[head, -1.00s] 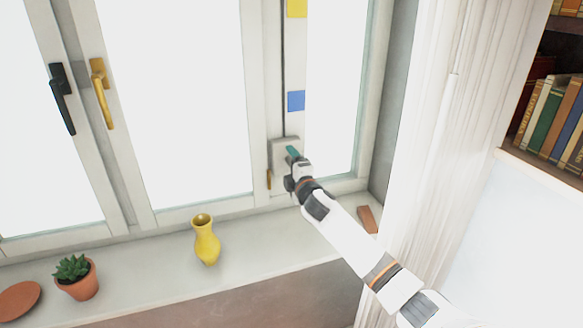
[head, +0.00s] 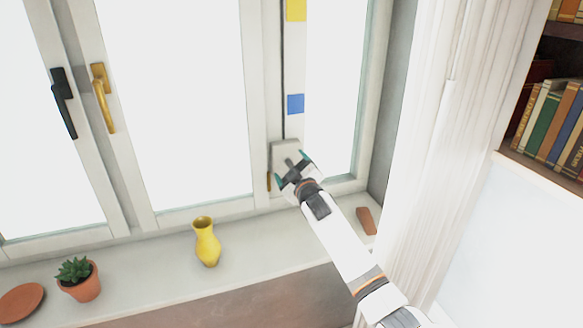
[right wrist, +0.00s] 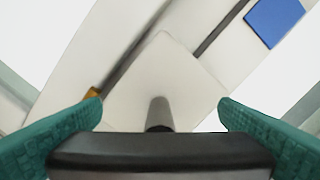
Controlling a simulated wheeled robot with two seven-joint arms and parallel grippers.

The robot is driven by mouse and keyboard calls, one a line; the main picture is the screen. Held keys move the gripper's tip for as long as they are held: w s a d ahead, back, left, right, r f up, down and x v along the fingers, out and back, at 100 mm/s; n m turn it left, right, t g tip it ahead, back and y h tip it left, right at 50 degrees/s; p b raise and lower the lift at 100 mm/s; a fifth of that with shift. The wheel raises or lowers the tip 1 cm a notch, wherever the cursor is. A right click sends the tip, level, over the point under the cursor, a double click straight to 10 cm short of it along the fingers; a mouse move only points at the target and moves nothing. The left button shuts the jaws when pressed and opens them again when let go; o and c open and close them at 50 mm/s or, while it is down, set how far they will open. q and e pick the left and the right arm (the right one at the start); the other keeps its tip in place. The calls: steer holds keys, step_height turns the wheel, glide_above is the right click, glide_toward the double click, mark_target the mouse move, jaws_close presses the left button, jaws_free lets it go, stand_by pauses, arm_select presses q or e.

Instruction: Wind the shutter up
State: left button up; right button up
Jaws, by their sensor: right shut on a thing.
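A pale winder box (head: 285,146) sits low on the white window post; it also shows in the right wrist view (right wrist: 165,75). A short grey shaft (right wrist: 159,113) sticks out of it towards a dark crossbar (right wrist: 160,152), the winder's handle. My right gripper (head: 293,168) is at the box, its teal fingers at the two ends of the crossbar and shut on it. A dark cord (head: 283,75) runs up the post from the box. The shutter itself cannot be made out. My left gripper is not in view.
A yellow vase (head: 207,243), a potted succulent (head: 79,279) and a terracotta saucer (head: 22,301) stand on the sill. A brown block (head: 366,221) lies right of my arm. A white curtain (head: 440,130) hangs at the right. Blue (head: 295,104) and yellow (head: 295,9) squares mark the post.

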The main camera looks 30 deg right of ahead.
steer(key=shift+f+m, duration=0.15)
steer(key=shift+m, duration=0.35)
steer(key=o, duration=0.9)
steer(key=shift+c, duration=0.2)
steer(key=b+v, duration=0.1)
steer(key=v, duration=1.1)
steer(key=shift+b, duration=0.4)
